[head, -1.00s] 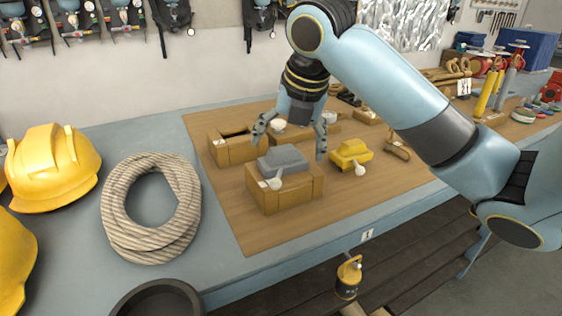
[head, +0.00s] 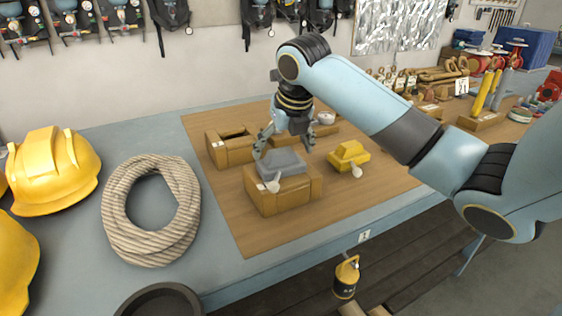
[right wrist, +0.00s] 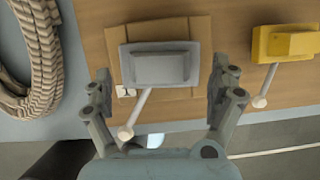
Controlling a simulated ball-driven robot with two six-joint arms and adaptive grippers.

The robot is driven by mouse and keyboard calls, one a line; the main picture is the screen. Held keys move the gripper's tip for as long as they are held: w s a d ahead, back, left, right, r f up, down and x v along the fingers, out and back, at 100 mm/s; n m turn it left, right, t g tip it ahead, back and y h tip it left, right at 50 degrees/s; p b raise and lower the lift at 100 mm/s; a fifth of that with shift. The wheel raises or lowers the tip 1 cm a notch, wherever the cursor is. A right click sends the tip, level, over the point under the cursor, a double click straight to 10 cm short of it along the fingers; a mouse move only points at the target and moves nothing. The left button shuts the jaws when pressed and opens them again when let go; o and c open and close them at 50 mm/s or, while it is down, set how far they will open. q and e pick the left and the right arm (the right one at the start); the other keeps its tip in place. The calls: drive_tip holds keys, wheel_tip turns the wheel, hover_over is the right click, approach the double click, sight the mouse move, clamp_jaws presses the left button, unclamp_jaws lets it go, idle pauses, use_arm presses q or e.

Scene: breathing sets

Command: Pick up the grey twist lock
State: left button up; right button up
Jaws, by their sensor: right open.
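The grey twist lock (head: 283,163) sits on top of a wooden block (head: 290,196) on the brown board. Its pale-knobbed lever points toward the front. My right gripper (head: 284,148) is open and empty, just above and behind the lock in the head view. In the right wrist view the grey twist lock (right wrist: 158,66) lies ahead, between the lines of the open fingers (right wrist: 160,92), with its lever slanting down to a round knob (right wrist: 125,132). I cannot tell whether the fingers touch it. My left gripper is not in view.
A yellow twist lock (head: 348,156) lies on the board to the right. An empty wooden holder (head: 229,150) stands behind left. A rope coil (head: 150,209) and yellow helmets (head: 52,168) are at left. A dark round dish (head: 160,300) sits at the front edge.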

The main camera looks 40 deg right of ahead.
drive_tip(key=shift+w+d+f, duration=0.1)
drive_tip(key=shift+w+f, duration=0.15)
drive_tip(key=shift+f, duration=0.35)
drive_tip(key=shift+r, duration=0.1)
drive_tip(key=c, duration=1.8)
